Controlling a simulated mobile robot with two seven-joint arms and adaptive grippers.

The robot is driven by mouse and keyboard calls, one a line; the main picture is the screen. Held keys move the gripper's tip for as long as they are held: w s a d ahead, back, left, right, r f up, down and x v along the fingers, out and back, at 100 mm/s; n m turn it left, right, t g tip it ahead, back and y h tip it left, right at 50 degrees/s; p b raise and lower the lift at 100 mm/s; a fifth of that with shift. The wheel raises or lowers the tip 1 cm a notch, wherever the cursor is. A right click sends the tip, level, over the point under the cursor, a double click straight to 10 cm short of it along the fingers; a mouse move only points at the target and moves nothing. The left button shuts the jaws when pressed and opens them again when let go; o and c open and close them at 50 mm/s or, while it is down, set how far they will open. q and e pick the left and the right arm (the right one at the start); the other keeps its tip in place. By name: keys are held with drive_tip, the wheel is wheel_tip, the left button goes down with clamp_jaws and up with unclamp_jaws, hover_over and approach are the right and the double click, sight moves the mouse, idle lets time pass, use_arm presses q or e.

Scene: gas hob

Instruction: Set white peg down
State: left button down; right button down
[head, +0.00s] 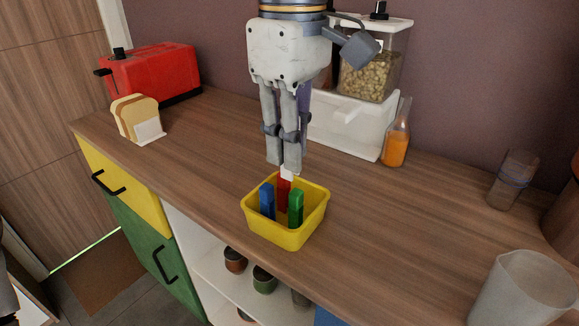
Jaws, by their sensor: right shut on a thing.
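A small white peg (288,173) shows just below the fingertips of my right gripper (284,164), which points straight down and is shut on it. Most of the peg is hidden by the fingers. The gripper is above the back part of a yellow square bin (313,222) on the wooden counter. In the bin stand a blue peg (267,202), a red peg (283,196) and a green peg (296,208). The white peg overlaps the top of the red peg in the picture; I cannot tell whether they touch. My left gripper is not in view.
A red toaster (155,75) and bread slices (137,119) are at the back left. A white dispenser (345,124) and an orange bottle (396,140) stand behind the bin. A glass jar (513,180) and pale jug (523,288) are at right. The counter (400,215) is clear between.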

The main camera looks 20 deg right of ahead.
drive_tip(key=shift+w+d+f, duration=0.15)
drive_tip(key=shift+w+f, duration=0.4)
drive_tip(key=shift+f, duration=0.2)
drive_tip(key=f, duration=0.3)
drive_tip(key=shift+w+f, duration=0.25)
drive_tip(key=shift+f, duration=0.1)
drive_tip(key=shift+f, duration=0.15)
drive_tip(key=c, duration=1.5)
unclamp_jaws()
drive_tip(key=shift+c, duration=0.2)
